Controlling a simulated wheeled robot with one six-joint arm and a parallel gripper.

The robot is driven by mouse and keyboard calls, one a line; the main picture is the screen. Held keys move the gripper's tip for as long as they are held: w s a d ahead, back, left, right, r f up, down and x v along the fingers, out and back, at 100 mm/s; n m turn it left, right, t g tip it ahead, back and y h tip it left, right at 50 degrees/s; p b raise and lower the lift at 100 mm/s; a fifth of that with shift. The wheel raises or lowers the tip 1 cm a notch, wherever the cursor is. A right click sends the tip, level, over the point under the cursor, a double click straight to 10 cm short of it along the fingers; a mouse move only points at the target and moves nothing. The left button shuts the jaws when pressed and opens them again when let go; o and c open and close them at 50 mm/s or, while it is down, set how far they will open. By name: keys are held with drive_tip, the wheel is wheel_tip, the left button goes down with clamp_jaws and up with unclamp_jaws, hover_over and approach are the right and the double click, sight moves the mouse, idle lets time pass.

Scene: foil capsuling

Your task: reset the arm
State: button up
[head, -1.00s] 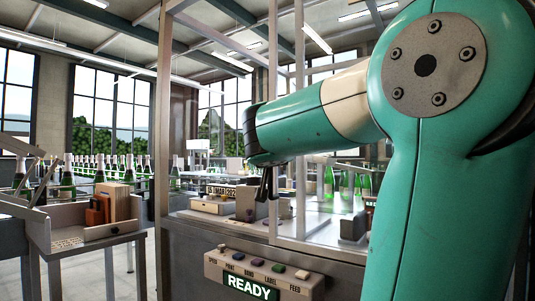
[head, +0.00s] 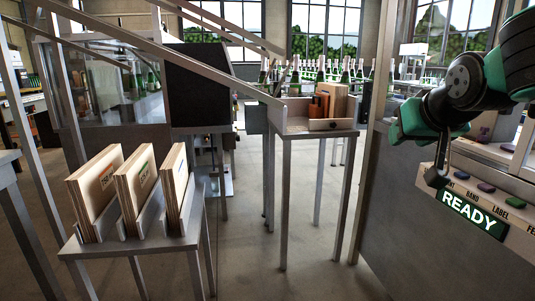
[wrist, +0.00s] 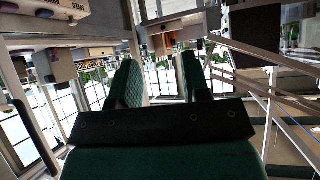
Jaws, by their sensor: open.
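My gripper (head: 437,176) hangs at the right of the head view, in front of the machine's left end and beside the READY display (head: 472,216). My green and black arm folds in above it from the right edge. In the wrist view my gripper (wrist: 158,78) shows two green padded fingers standing apart, with nothing between them. The wrist picture is turned over, so the machine's buttons show near its top left.
A small metal table (head: 318,137) with an open tray of orange and wooden blocks stands at the centre. A low stand (head: 135,243) at the left holds three wooden panels. Sloping metal rails cross the upper left. The floor between the tables is clear.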

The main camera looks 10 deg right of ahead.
drive_tip(key=s+a+f+n+g+y, duration=0.4)
drive_tip(key=s+a+f+n+g, duration=0.15)
drive_tip(key=s+a, duration=0.45)
drive_tip(key=s+a+f+n+g+y, duration=0.35)
drive_tip(key=s+a+f, duration=0.35)
drive_tip(key=a, duration=0.5)
wheel_tip(320, 180, up, 13)
drive_tip(key=s+n+g+p, duration=0.1)
drive_tip(key=p, duration=1.1)
drive_tip(key=shift+s+a+p, duration=0.2)
drive_tip(key=shift+s+p, duration=0.2)
drive_tip(key=shift+h, duration=0.25)
drive_tip(key=shift+a, duration=0.1)
